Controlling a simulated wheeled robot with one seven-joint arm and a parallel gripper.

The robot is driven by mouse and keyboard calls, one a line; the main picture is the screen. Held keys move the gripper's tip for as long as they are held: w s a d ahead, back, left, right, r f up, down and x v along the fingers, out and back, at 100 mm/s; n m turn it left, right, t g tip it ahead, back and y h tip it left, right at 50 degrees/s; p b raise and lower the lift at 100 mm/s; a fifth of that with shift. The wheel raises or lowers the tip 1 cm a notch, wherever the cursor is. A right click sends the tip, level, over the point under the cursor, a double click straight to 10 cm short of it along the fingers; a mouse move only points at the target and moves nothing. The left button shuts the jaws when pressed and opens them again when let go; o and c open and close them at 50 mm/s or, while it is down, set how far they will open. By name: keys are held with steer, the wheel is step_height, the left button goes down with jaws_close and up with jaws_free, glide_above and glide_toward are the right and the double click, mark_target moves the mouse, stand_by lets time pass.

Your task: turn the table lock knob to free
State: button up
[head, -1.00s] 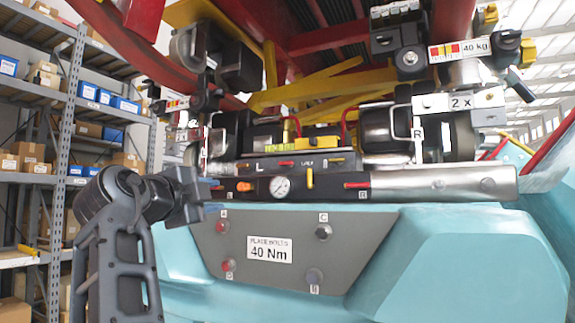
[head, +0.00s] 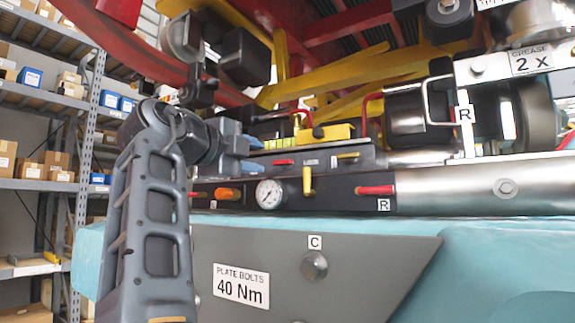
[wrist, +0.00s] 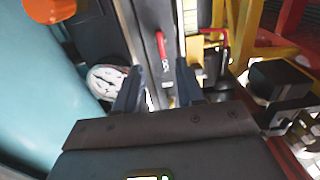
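My gripper (head: 240,150) is at the left end of the dark control panel (head: 335,187) in the head view. In the wrist view my gripper (wrist: 158,85) has its two dark fingers apart with nothing held between them. A red lever (wrist: 162,46) on the panel lies just beyond the fingertips, apart from them. The panel carries an orange knob (head: 228,194), a yellow lever (head: 307,180), a smaller yellow lever (head: 348,155) and a red lever (head: 283,162). I cannot tell which is the table lock knob; the small label between levers is unreadable.
A round gauge (head: 269,194) sits beside the orange knob. A red handle (head: 375,190) marked R is farther right. Yellow beams and black-and-grey wheels hang close above. A grey plate (head: 300,265) with bolts is below. Shelves (head: 40,185) stand at the left.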

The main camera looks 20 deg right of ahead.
mark_target(280, 163)
steer(key=p+x, duration=0.2)
steer(key=x, duration=0.4)
steer(key=shift+w+d+r, duration=0.15)
steer(key=shift+w+d, duration=0.05)
steer(key=shift+d, duration=0.1)
steer(key=shift+x, duration=0.85)
jaws_close()
